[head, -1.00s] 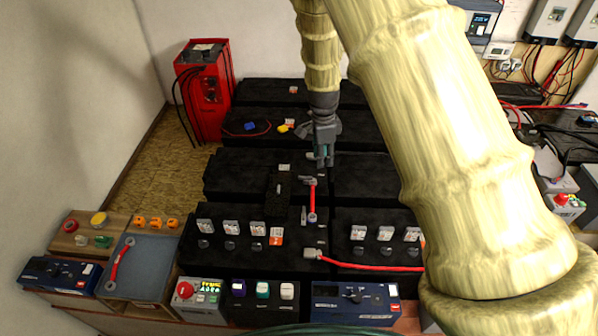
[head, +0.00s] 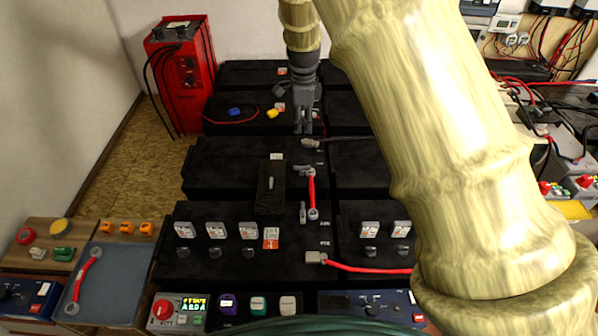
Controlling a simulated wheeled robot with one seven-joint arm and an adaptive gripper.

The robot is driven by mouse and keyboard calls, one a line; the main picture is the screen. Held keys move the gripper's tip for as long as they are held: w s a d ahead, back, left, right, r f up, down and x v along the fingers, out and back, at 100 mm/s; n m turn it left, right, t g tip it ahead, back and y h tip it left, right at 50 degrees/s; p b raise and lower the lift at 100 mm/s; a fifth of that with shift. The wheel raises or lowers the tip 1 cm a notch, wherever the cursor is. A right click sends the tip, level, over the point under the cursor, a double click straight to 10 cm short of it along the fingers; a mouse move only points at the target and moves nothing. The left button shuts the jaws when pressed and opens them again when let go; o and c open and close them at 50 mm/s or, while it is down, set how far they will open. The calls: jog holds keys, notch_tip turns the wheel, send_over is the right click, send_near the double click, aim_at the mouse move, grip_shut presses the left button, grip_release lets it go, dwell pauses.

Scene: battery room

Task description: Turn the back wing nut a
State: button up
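A red link strap (head: 312,192) joins two terminals on the black batteries in the middle of the head view. A small grey piece, seemingly the back wing nut (head: 302,168), is beside the strap's far end. A similar grey piece, seemingly the front wing nut (head: 303,212), is beside its near end. My gripper (head: 304,130) points down over the batteries, behind the strap's far end and apart from it. Its fingertips are small and close together; whether there is a gap between them is unclear. No held object can be made out.
A grey cable lug (head: 312,143) with a dark cable lies just in front of my gripper. A black block (head: 270,186) stands left of the strap. A red cable (head: 365,268) runs right at the front. A red cabinet (head: 183,75) stands at the back left.

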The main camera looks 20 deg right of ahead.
jog(key=b, duration=0.6)
send_near(301, 167)
jog(key=shift+w+f+p, duration=0.15)
jog(key=shift+f+p, duration=0.35)
jog(key=shift+f, duration=3.85)
jog(key=shift+c, duration=0.4)
grip_shut()
